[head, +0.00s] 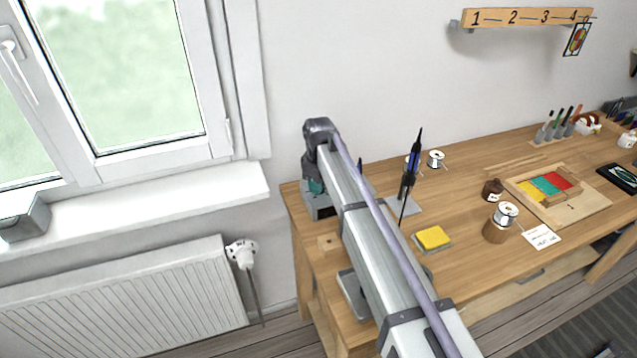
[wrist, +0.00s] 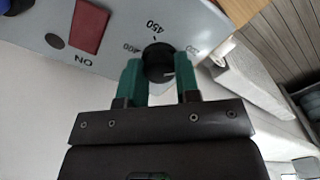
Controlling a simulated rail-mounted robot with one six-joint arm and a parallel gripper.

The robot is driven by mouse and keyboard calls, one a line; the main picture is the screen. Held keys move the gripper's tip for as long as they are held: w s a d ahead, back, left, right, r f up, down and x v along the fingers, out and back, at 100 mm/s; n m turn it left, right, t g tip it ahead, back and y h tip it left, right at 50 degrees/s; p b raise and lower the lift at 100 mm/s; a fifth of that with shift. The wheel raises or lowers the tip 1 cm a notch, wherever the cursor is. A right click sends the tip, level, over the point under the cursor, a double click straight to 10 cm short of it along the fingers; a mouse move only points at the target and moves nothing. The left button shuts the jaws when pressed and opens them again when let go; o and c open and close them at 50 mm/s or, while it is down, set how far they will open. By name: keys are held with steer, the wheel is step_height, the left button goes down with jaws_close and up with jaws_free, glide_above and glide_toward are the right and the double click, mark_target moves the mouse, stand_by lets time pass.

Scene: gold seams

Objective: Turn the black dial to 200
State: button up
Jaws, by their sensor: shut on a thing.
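The black dial (wrist: 156,54) sits on the grey face of a control box (wrist: 205,22) in the wrist view. My gripper (wrist: 160,66) has one green finger on each side of the dial and is shut on it. A pale mark shows on the dial's lower right part. The printed numbers 450 and 400 stand above and to the left of the dial; another at its right is too unclear to read. I cannot see the number 200. In the head view my arm hides the dial, and the grey box (head: 323,212) shows at the bench's left end.
A dark red switch (wrist: 88,27) and the word ON are on the same panel. In the head view a soldering iron in its stand (head: 407,180), a yellow sponge (head: 433,238) and a solder spool (head: 506,213) stand on the wooden bench (head: 460,270) right of my arm.

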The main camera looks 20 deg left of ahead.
steer(key=shift+n, duration=0.3)
steer(key=o, duration=0.9)
step_height(320, 180, up, 11)
steer(key=p, duration=1)
steer(key=shift+f+p, duration=0.1)
steer(key=shift+p, duration=0.3)
